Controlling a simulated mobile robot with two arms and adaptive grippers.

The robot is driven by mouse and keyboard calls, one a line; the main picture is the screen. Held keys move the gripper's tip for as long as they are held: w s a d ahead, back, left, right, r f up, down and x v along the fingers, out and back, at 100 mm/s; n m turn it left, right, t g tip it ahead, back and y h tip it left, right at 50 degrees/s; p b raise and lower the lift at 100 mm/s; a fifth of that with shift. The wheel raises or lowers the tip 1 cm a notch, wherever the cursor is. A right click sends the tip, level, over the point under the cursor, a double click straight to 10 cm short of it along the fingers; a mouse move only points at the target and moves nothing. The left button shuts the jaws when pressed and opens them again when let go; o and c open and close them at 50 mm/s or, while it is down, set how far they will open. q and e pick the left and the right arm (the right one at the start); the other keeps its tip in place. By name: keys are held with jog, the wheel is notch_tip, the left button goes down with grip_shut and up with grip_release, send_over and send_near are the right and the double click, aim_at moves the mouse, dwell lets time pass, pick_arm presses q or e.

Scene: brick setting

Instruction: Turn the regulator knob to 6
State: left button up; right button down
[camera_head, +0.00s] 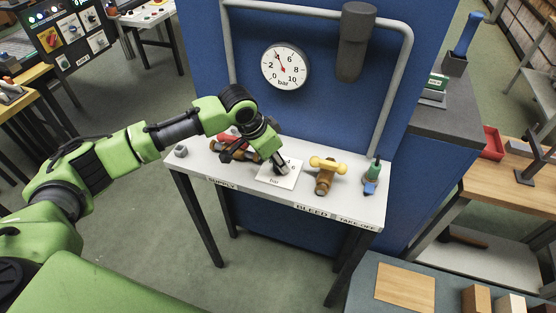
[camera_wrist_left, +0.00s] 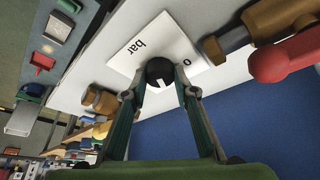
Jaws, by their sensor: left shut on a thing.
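The regulator knob (camera_wrist_left: 160,72) is a dark round knob with a pale mark, seen in the left wrist view on a white scale plate (camera_wrist_left: 142,43) marked "bar". The plate (camera_head: 275,181) lies on the grey bench in the head view, where my gripper largely hides the knob. My left gripper (camera_head: 281,170) reaches down to the knob; in the wrist view its two fingers (camera_wrist_left: 162,90) are closed on the knob's sides. The round pressure gauge (camera_head: 285,67) on the blue panel has a red needle pointing up and left, near 4. My right gripper is not in view.
A brass valve with a red handle (camera_wrist_left: 285,60) sits on the supply side, close to the gripper. A brass bleed valve with a yellow handle (camera_head: 327,165) and a green and blue take-off fitting (camera_head: 372,175) stand to the right. A grey pipe (camera_head: 396,90) frames the panel.

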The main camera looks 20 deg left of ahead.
pick_arm(q)
jog(key=shift+r+m+h+p, duration=0.2)
jog(key=shift+m+h+p, duration=0.1)
jog(key=shift+m+p, duration=0.65)
jog(key=shift+w+f+m+g+h+p, duration=0.15)
jog(key=shift+m+g+h+p, duration=0.25)
jog(key=shift+m, duration=0.65)
jog(key=shift+m+g, duration=0.5)
jog(key=shift+m, duration=1.3)
jog(key=shift+g, duration=0.3)
jog(key=o, duration=1.1)
